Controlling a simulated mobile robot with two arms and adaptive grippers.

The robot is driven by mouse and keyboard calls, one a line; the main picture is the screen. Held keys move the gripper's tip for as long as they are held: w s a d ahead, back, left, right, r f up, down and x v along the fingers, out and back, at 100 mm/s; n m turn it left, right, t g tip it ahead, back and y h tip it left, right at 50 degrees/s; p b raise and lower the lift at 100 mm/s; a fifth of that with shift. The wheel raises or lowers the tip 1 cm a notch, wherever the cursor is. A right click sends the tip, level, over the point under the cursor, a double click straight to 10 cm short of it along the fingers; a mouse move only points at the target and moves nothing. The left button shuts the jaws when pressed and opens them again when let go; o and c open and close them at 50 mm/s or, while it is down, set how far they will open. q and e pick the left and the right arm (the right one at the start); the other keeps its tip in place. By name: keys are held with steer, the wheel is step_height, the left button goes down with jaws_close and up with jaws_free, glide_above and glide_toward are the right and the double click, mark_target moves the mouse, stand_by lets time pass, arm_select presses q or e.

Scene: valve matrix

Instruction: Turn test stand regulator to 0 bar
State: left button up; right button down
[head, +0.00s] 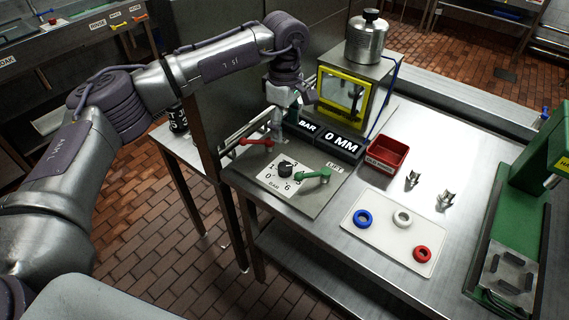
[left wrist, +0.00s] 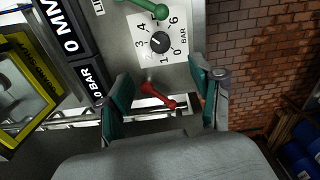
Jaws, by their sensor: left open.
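The regulator is a small black knob (head: 285,166) on a white dial plate marked 0 to 6 BAR. It also shows in the left wrist view (left wrist: 160,42), beyond my fingertips; I cannot read its pointer surely. My left gripper (head: 289,108) is above the back of the test stand panel, behind the knob in the head view. In the left wrist view its two teal fingers (left wrist: 161,78) are spread, with nothing held. A red lever (left wrist: 157,96) appears between them, apparently below. A black display (head: 343,142) reads 0 MM; the BAR display is partly hidden. My right gripper is out of view.
A green lever (head: 312,176) sits close beside the dial. A yellow-framed chamber (head: 343,92) stands behind the displays. A red bin (head: 386,154) and a white tray (head: 372,229) with coloured rings lie to the right. A green press (head: 541,170) stands at far right.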

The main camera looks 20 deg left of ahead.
mark_target(285, 166)
arm_select(q)
step_height(285, 166, down, 12)
steer(key=p, duration=0.4)
steer(key=shift+f, duration=0.85)
steer(key=c, duration=1.1)
steer(key=shift+c, duration=0.2)
